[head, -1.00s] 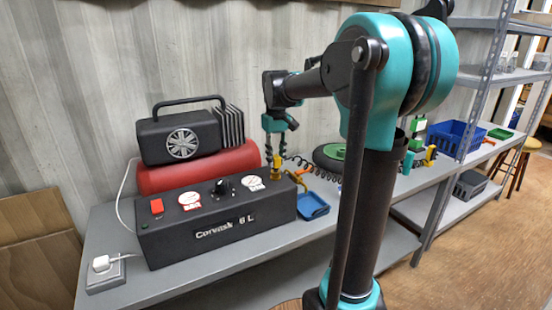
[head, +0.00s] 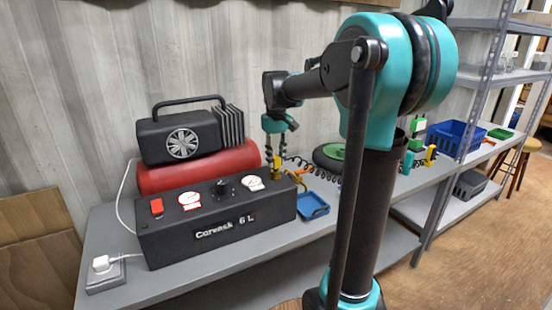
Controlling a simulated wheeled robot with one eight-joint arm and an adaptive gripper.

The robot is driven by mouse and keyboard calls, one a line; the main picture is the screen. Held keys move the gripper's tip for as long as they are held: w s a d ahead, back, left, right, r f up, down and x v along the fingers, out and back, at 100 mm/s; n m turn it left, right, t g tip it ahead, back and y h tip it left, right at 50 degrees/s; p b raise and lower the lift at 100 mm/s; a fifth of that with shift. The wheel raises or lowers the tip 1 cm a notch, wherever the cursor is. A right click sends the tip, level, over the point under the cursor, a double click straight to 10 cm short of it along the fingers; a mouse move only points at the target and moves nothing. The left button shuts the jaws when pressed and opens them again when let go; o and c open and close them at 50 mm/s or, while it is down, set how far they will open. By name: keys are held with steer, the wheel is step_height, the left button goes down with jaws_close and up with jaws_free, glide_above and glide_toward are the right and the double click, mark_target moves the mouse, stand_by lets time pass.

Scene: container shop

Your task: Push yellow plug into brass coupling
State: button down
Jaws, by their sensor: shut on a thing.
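My gripper (head: 276,153) points down over the right end of the black compressor box and is shut on the yellow plug (head: 277,161). The plug is small and partly hidden between the fingers. The brass coupling (head: 277,175) stands upright at the box's right end, directly below the plug. The plug and coupling look in line and very close together. At this size I cannot tell how deep the plug sits in the coupling.
The black control box (head: 215,225) has gauges and a red switch (head: 157,206). A red tank (head: 200,170) lies behind it. A yellow-orange handle (head: 299,174) and a blue tray (head: 313,205) are close to the right. A black coiled hose runs behind.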

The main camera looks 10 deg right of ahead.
steer(key=shift+f, duration=0.5)
steer(key=c, duration=1.2)
jaws_free()
step_height(320, 180, up, 12)
